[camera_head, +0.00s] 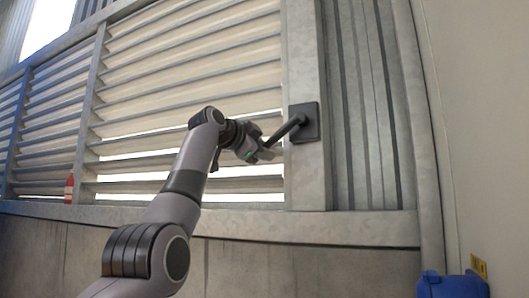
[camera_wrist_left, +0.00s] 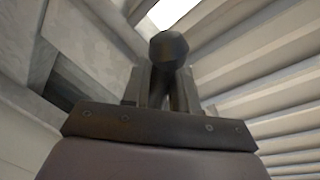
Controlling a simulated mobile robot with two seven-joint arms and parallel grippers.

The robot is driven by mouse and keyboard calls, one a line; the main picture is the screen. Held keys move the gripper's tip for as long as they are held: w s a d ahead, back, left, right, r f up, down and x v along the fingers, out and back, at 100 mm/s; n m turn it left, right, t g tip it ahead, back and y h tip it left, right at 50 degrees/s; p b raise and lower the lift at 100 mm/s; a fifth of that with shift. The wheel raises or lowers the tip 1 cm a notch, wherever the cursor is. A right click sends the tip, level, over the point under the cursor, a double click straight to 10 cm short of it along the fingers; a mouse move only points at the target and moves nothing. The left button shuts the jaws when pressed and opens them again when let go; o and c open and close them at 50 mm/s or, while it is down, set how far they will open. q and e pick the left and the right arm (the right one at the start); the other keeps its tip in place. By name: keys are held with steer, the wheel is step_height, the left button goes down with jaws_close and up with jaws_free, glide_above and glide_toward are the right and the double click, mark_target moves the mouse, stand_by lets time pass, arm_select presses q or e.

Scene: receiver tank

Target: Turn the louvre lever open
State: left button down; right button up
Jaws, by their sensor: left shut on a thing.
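The louvre lever (camera_head: 286,132) is a dark bar that slants down and to the left from a dark square plate (camera_head: 309,124) on the pale post right of the louvres (camera_head: 190,100). My left gripper (camera_head: 264,152) is at the lever's lower left end and is shut on it. In the left wrist view, the lever's dark round knob (camera_wrist_left: 168,48) stands up between the two fingers (camera_wrist_left: 160,88). The louvre slats are tilted, with bright gaps between some of them. My right gripper is in neither view.
A red bottle-like object (camera_head: 69,188) stands on the ledge at the left. A blue object (camera_head: 452,285) and a yellow sign (camera_head: 478,266) are at the lower right. Grey corrugated wall (camera_head: 366,100) lies right of the plate. The space around the lever looks clear.

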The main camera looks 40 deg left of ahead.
arm_select(q)
steer(key=shift+r, duration=0.1)
steer(key=c, duration=1)
jaws_free()
steer(key=shift+s, duration=0.1)
steer(key=shift+s+b, duration=0.2)
steer(key=shift+b, duration=0.1)
steer(key=s+b, duration=0.3)
steer(key=s, duration=0.3)
steer(key=shift+s+d+r, duration=0.3)
steer(key=shift+d+r, duration=0.05)
steer(key=shift+d, duration=0.1)
